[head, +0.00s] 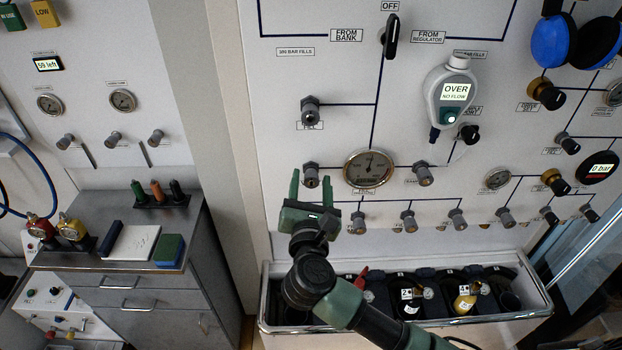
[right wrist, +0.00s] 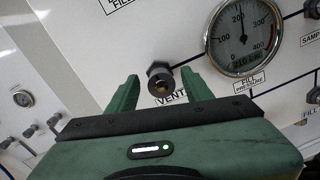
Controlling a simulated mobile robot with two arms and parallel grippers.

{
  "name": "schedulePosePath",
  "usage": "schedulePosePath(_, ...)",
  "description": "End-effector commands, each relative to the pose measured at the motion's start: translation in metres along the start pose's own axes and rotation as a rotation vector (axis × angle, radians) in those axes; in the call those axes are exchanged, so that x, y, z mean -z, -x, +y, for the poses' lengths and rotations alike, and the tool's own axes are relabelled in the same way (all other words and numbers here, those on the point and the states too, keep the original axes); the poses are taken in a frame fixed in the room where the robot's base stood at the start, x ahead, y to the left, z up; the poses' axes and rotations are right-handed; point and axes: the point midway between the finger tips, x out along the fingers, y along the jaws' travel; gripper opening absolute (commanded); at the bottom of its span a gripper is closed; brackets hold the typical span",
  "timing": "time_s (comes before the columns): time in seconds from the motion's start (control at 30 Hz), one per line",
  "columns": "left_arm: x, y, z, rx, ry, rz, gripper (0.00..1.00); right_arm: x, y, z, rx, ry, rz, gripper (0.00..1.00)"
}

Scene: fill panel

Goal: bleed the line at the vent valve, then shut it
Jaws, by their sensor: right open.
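The vent valve knob (right wrist: 160,85) is a small dark knob on the panel, with a label reading VENT partly visible beside it in the right wrist view. It also shows in the head view (head: 310,176), left of the fill pressure gauge (head: 369,169). My right gripper (head: 311,181) is open, with green fingers pointing at the panel. In the right wrist view the knob appears between the two fingers (right wrist: 158,92), with space on both sides; I cannot tell how deep the fingers reach. My left gripper is not in view.
A handheld meter (head: 455,95) reading OVER, NO FLOW hangs on the panel. Another knob (head: 310,108) sits above the vent knob, and several grey knobs line the row below. A metal-rimmed trough (head: 410,331) holding cylinders stands beneath. A grey cabinet (head: 190,240) is at left.

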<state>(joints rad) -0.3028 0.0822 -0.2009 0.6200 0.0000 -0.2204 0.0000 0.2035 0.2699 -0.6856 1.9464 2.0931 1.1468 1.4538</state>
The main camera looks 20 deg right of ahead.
Motion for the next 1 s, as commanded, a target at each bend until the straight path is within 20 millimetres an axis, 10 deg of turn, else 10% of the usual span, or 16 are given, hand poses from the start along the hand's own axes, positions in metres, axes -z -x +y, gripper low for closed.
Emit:
schedulePosePath(0.17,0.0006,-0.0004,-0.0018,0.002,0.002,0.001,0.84,0.0003,-0.0002,-0.0001,0.000,0.001,0.000,0.51)
schedulePosePath(0.37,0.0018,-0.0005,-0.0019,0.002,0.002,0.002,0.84,0.0002,0.0000,0.0000,0.000,0.001,-0.001,0.01)
schedulePosePath(1.0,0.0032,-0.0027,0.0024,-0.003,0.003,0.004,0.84,0.0012,0.0005,0.0003,-0.002,0.217,-0.010,0.00)
